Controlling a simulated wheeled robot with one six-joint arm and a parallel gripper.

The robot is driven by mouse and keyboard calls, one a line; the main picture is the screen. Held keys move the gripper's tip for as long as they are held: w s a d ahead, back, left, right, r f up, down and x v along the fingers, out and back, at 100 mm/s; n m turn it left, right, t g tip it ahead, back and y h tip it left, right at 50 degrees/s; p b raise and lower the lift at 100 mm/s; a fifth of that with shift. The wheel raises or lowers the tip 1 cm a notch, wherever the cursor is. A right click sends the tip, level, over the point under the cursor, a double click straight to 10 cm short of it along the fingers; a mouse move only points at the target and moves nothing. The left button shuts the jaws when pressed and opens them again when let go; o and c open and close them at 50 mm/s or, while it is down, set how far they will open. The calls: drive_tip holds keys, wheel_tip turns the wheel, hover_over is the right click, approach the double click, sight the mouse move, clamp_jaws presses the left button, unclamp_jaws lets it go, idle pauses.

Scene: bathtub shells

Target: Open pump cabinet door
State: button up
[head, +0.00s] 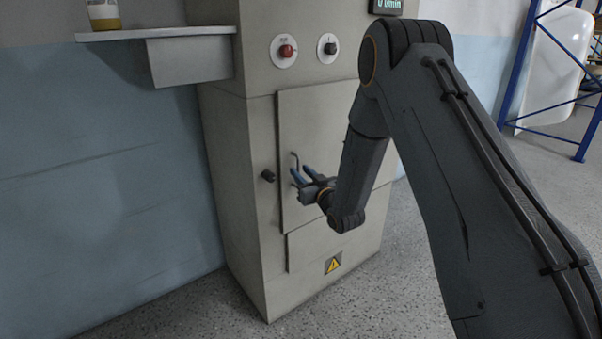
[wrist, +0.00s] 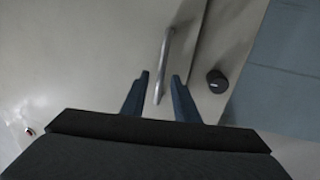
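The pump cabinet (head: 231,150) is a tall beige-grey box, and its door (head: 315,120) is a flat panel that looks shut. A thin bent metal bar handle (head: 294,160) sits near the door's left edge in the head view. In the wrist view the handle (wrist: 163,65) runs up between the two blue fingers. My gripper (head: 298,174) is at the handle's lower part. Its fingers (wrist: 160,85) are spread apart, with a gap on both sides of the bar. The handle's lower end lies between the fingertips in the picture; depth is hard to tell.
A black knob (head: 268,175) is on the cabinet frame left of the door; it also shows in the wrist view (wrist: 217,81). A red knob (head: 287,51) and a black switch (head: 330,48) are above. A shelf (head: 160,33) juts out left. A blue rack (head: 515,75) stands right.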

drive_tip(key=shift+w+a, duration=0.15)
drive_tip(key=shift+w, duration=0.15)
clamp_jaws()
